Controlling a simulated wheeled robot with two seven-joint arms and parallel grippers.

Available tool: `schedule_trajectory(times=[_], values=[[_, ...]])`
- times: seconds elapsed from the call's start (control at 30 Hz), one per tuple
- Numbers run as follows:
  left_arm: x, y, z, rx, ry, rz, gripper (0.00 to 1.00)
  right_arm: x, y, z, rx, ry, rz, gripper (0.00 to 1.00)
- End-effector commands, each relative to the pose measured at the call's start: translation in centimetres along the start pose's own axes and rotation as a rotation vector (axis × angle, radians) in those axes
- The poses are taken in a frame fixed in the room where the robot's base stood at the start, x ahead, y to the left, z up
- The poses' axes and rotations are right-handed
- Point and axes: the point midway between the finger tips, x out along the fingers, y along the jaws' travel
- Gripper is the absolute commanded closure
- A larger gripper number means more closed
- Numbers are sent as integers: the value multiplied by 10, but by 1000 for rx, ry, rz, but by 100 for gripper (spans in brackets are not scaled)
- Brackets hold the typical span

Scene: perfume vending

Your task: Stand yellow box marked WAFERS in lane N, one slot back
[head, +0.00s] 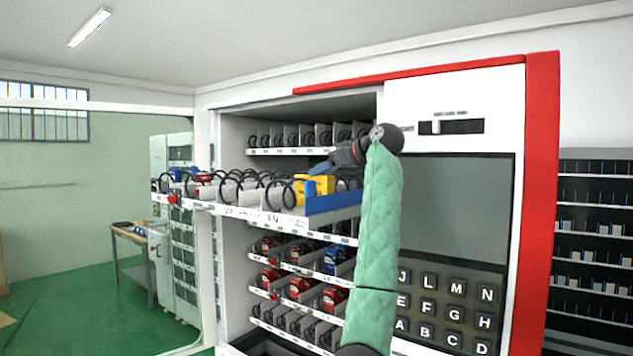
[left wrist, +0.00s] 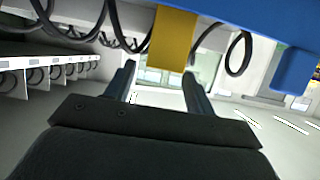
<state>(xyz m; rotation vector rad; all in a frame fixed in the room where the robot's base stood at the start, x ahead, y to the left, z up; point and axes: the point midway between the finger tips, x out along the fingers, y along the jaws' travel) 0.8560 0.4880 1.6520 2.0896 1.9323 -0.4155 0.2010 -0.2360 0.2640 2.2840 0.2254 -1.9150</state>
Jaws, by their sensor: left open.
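The yellow box (head: 319,186) stands at the right end of the pulled-out shelf (head: 240,211), beside its blue side wall (head: 334,201). Its WAFERS marking is too small to read. My left gripper (head: 314,169) is open and empty, just above and behind the box's top. In the left wrist view the yellow box (left wrist: 173,38) shows beyond and between the two spread fingers of my left gripper (left wrist: 160,70), and they do not hold it. The lane letters on the shelf front are hard to read. My right gripper is not in view.
Black wire coils (head: 283,193) and dividers line the shelf's lanes. Red and blue boxes (head: 176,174) stand at its left. Shelves above and below are close. A keypad (head: 445,308) is on the machine's right front. The green floor at left is mostly clear.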

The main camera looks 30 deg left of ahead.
Motion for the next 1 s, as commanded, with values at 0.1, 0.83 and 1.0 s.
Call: schedule_trajectory(times=[0.1, 0.83, 1.0], values=[[-24, 0, 4, -1, -2, 4, 46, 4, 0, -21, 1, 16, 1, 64], [-78, 0, 0, 1, 0, 0, 46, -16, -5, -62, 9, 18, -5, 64], [-77, 0, 0, 0, 0, 0, 46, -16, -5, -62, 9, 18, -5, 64]])
